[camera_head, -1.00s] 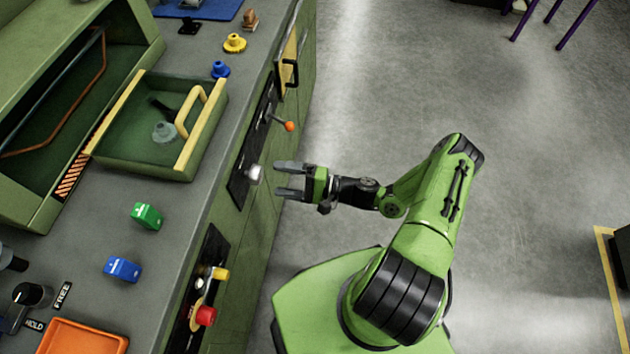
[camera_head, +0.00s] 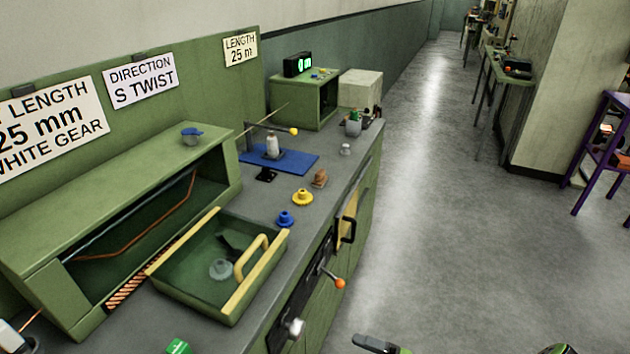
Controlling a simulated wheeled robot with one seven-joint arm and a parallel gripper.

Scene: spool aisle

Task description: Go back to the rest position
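Only a small part of my gripper (camera_head: 372,343) shows at the bottom edge of the head view, one dark finger and a bit of green. The rest is cut off, so I cannot tell whether it is open or shut. It is to the right of the silver knob (camera_head: 293,327) on the bench front, apart from it in the picture. A green piece of my arm shows at the bottom edge further right.
The green bench (camera_head: 338,232) runs along the left, with an orange-tipped lever (camera_head: 339,283) and a yellow panel with a black handle (camera_head: 348,229) on its front. A green tray (camera_head: 205,310) sits on top. The grey aisle floor (camera_head: 440,220) is open; a purple stand (camera_head: 597,150) is right.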

